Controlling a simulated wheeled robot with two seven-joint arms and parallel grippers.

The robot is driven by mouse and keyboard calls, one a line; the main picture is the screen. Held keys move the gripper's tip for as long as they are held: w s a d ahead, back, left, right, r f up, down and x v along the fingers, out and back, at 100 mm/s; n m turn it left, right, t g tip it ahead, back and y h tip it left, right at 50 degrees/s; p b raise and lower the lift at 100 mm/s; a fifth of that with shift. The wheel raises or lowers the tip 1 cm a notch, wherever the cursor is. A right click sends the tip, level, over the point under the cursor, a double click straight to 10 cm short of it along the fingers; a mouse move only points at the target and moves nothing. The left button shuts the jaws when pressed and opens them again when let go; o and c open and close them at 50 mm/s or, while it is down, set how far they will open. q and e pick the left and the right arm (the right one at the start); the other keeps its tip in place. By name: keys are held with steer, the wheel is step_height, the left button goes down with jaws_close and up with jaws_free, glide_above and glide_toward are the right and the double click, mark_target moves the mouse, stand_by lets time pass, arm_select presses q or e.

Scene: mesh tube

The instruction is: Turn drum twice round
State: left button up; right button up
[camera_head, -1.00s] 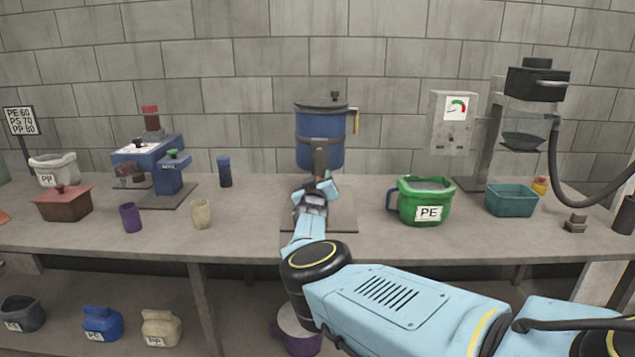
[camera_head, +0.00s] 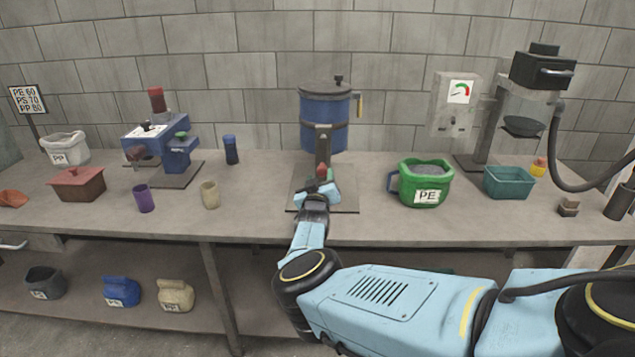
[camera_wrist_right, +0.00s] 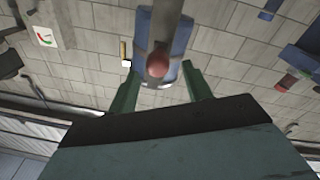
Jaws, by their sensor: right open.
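The blue drum (camera_head: 325,122) with a dark lid hangs on its stand at the back middle of the bench, and it also shows in the right wrist view (camera_wrist_right: 182,38). A yellow handle (camera_head: 360,105) is on its right side. A red knob (camera_head: 322,172) shows low in front of the stand; in the right wrist view the red knob (camera_wrist_right: 157,66) lies between the fingers. My right gripper (camera_head: 321,186) is in front of the stand. Its green fingers (camera_wrist_right: 158,90) are open around the knob's sides, apart from it. My left gripper is not in view.
A green PE bucket (camera_head: 425,184) and a teal tub (camera_head: 509,183) stand to the right. A purple cup (camera_head: 144,199), a beige cup (camera_head: 210,195) and a blue press (camera_head: 165,150) stand to the left. The bench front is clear near my arm.

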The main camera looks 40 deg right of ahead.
steer(key=p+v, duration=0.5)
steer(key=v, duration=0.2)
steer(key=shift+p, duration=0.35)
